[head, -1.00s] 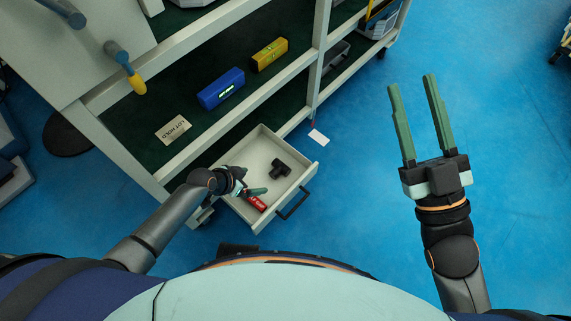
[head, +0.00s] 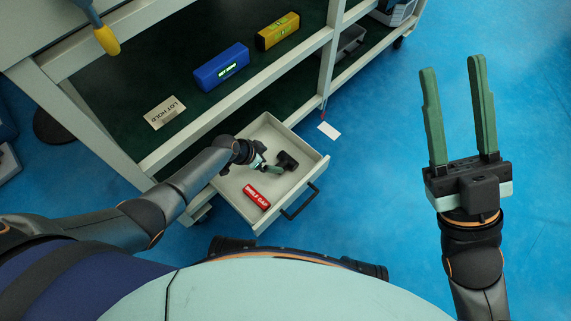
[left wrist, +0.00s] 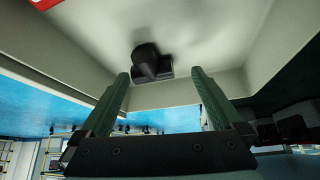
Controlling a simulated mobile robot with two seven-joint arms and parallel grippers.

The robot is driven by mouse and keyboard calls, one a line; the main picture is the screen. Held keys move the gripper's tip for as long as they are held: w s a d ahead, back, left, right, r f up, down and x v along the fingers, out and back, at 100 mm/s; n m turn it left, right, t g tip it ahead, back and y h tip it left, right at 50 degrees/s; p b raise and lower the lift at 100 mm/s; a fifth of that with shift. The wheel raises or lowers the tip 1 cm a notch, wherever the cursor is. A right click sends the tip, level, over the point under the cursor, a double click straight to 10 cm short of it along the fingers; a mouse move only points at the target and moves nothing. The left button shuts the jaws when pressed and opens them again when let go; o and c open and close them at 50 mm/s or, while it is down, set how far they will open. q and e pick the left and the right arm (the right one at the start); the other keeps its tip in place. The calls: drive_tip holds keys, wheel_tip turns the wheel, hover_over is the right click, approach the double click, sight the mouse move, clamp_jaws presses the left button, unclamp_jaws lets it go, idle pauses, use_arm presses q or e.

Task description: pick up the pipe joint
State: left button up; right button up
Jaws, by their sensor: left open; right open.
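The pipe joint (head: 287,160) is a small black tee-shaped piece lying in the open drawer, towards its back right side. It also shows in the left wrist view (left wrist: 150,64), ahead of and between the two green fingers. My left gripper (head: 274,170) is inside the drawer, open, with its fingertips just to the left of the pipe joint. In the left wrist view the open fingers (left wrist: 160,80) hold nothing. My right gripper (head: 454,66) is open and empty above the blue floor, away from the drawer.
The white drawer (head: 226,190) is pulled out from the rack and also holds a red labelled block (head: 257,196). A blue box (head: 221,67), a yellow level (head: 277,31) and a LOT HOLD card (head: 164,112) lie on the shelf above. The floor at right is clear.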

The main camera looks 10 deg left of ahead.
sight(276, 162)
use_arm(q)
drive_tip(key=b+x, duration=0.1)
drive_tip(key=x, duration=0.1)
drive_tip(key=b+x, duration=0.1)
drive_tip(key=b, duration=0.1)
drive_tip(key=shift+f, duration=0.45)
drive_tip(key=shift+w+d+f+b, duration=0.25)
drive_tip(key=shift+d+f+b, duration=0.1)
drive_tip(key=shift+f+b, duration=0.15)
drive_tip(key=shift+c, duration=0.4)
clamp_jaws()
